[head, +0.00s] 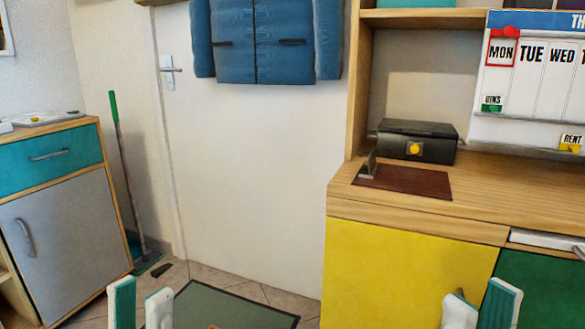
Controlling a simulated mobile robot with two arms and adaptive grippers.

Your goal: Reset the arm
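My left gripper (140,297) shows at the bottom left edge of the head view. Its two white fingers with teal pads stand apart, with floor visible between them and nothing held. My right gripper (481,300) shows at the bottom right, in front of the yellow and green cabinet fronts. The lower parts of both grippers and both arms are cut off by the bottom edge.
A wooden counter (490,190) on the right carries a black box (417,141) and a dark red mat (402,180). A teal and grey cabinet (60,235) stands left. A broom (130,180) leans near the white door (255,180). A green floor mat (230,311) lies between my grippers.

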